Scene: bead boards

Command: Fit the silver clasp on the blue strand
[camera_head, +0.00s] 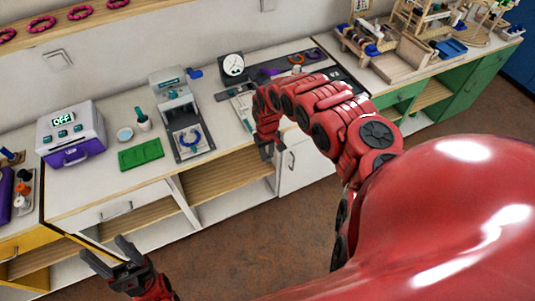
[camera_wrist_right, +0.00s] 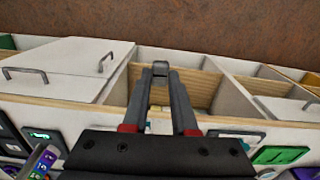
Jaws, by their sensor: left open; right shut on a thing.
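The blue strand (camera_head: 188,138) lies curved in a loop on a dark board with a pale panel, on the white counter in the head view. My right gripper (camera_head: 266,150) is to the right of it, at the counter's front edge. In the right wrist view its fingers (camera_wrist_right: 160,75) are shut on a small silver-grey piece at their tips, which looks like the silver clasp (camera_wrist_right: 160,66). My left gripper (camera_head: 104,248) is open and empty, low in front of the counter at the lower left. The strand cannot be made out in the wrist view.
A green mat (camera_head: 141,154) and a purple-white machine reading "Off" (camera_head: 72,134) stand left of the strand board. A grey device (camera_head: 174,88) stands behind it. A round dial (camera_head: 232,66) is further right. Open shelves (camera_head: 228,178) lie below the counter.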

